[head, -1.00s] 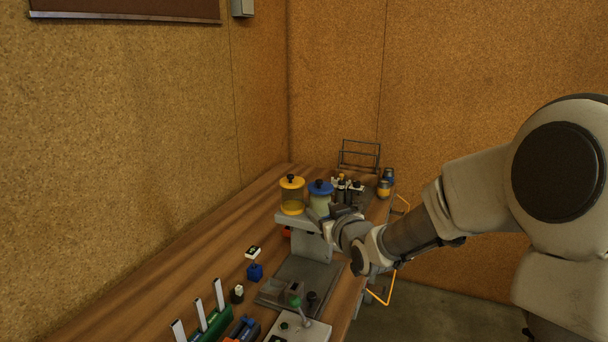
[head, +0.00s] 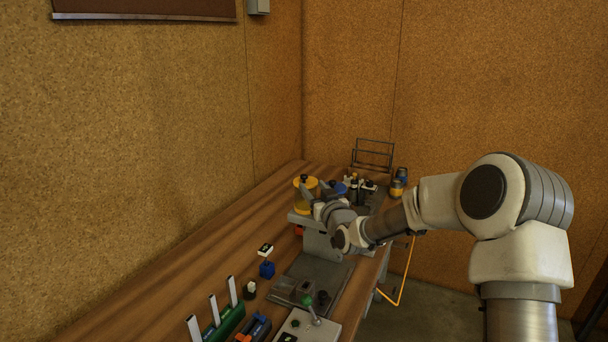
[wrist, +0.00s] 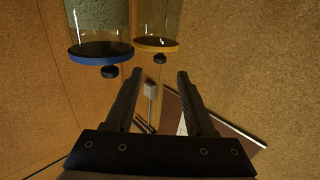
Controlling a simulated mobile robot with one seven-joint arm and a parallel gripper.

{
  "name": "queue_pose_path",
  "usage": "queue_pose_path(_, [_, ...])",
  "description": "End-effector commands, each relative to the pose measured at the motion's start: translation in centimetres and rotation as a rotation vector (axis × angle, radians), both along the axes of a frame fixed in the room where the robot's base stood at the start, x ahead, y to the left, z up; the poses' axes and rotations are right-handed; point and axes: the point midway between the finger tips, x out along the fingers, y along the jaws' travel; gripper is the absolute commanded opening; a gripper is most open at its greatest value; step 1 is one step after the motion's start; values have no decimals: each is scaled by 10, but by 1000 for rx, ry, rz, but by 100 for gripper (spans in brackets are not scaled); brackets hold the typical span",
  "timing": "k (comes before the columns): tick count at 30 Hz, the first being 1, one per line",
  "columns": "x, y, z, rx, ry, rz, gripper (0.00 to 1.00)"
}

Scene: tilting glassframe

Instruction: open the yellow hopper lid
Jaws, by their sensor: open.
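The yellow hopper lid (head: 311,182) sits on a clear cylinder at the left of a grey stand. In the wrist view the yellow lid (wrist: 152,46) shows inverted, with its black knob (wrist: 160,58) just beyond the fingertips and lined up with the gap between them. My gripper (wrist: 159,73) is open and empty. In the head view my gripper (head: 315,188) is in front of the yellow hopper and partly hides it. The lid looks closed on its cylinder. Contact with the knob cannot be made out.
A blue-lidded hopper (head: 340,188) stands close on the right; its blue lid (wrist: 100,53) is near my finger in the wrist view. Yellow-and-blue jars (head: 397,186) and a wire rack (head: 372,155) are farther back. The bench (head: 215,240) is clear on the left.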

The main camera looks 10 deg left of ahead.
Motion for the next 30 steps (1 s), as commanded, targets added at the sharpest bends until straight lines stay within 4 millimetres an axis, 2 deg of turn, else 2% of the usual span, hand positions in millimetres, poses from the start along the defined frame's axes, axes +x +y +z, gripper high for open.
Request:
queue_pose_path(9, [44,21,1,2,0,0,55])
queue_pose_path(15, [64,30,1,2,1,0,55])
queue_pose_path(21, [72,34,0,1,2,0,55])
queue_pose_path(30, [74,34,0,1,0,0,55])
